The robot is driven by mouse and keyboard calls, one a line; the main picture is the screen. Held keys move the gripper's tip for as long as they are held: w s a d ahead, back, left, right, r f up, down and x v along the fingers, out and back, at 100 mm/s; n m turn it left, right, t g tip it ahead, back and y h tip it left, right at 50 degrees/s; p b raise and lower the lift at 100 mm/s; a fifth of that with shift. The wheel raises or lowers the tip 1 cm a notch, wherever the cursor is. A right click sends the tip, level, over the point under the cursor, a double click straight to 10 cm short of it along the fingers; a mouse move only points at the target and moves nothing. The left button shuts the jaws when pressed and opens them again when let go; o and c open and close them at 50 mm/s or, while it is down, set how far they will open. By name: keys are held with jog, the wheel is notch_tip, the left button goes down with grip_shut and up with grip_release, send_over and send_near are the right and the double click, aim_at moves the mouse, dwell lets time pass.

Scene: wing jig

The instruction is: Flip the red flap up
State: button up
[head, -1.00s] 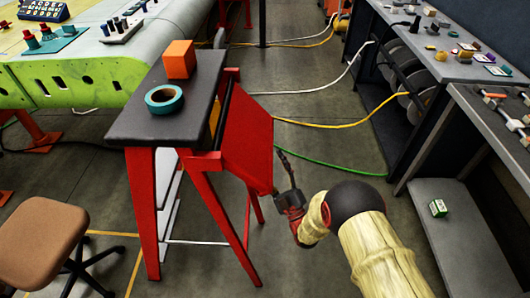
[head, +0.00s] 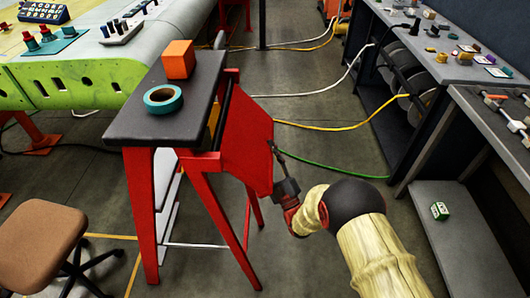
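The red flap (head: 247,140) hangs down, slightly slanted, from the right side of a small table with a dark top (head: 140,125) and red legs. My gripper (head: 271,146) is at the flap's right edge, around its middle height, with its fingers pointing up and to the left. The fingertips look close to or touching the flap; I cannot tell which. The fingers are thin and dark here, and the gap between them does not show clearly.
An orange cube (head: 179,59) and a roll of teal tape (head: 163,98) lie on the tabletop. A brown stool (head: 40,240) stands at the lower left. Workbenches (head: 450,65) line the right. Cables (head: 335,170) cross the floor behind my gripper.

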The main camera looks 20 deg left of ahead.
jog(key=c, duration=1)
grip_shut()
